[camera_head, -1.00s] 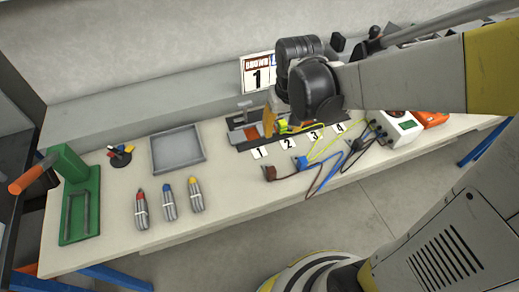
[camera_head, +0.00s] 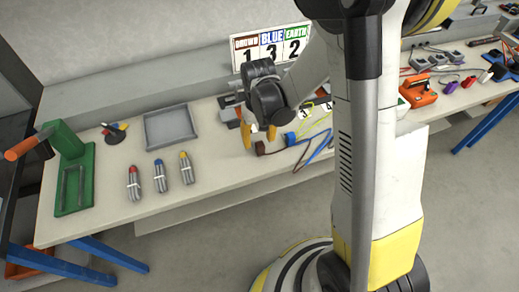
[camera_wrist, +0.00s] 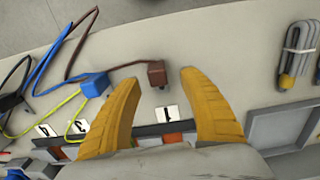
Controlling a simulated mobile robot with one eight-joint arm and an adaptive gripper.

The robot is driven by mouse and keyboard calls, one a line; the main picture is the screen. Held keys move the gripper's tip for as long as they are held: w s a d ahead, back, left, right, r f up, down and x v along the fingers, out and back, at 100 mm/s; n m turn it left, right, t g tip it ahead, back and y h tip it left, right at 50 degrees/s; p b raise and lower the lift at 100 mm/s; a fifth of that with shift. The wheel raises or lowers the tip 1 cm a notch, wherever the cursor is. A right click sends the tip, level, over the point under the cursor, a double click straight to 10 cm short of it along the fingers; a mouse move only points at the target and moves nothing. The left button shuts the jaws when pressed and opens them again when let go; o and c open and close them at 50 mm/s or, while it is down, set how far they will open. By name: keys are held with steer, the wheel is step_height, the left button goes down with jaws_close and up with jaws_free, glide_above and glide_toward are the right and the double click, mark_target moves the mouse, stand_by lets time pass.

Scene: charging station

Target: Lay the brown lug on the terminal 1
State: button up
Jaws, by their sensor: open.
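The brown lug (camera_wrist: 156,73) is a small brown block on a brown cable, lying on the bench. In the head view the lug (camera_head: 260,148) lies just in front of my gripper (camera_head: 258,138). My gripper is open and empty; its exact height above the lug is unclear. The card for terminal 1 (camera_wrist: 169,113) lies between the fingers, with an orange part (camera_wrist: 172,138) of the terminal strip behind it. My gripper hides most of the strip in the head view.
A blue lug (camera_wrist: 94,84) and yellow-green wires lie left of the fingers in the wrist view. A sign (camera_head: 271,47) reads brown 1, blue 3, earth 2.

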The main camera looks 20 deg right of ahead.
mark_target(260, 143)
steer(key=f, duration=0.2)
steer(key=f+b, duration=0.1)
steer(key=shift+w+d+f, duration=0.1)
steer(key=shift+d+f, duration=0.1)
steer(key=shift+f, duration=0.2)
steer(key=shift+r, duration=0.1)
steer(key=c, duration=1.1)
jaws_close()
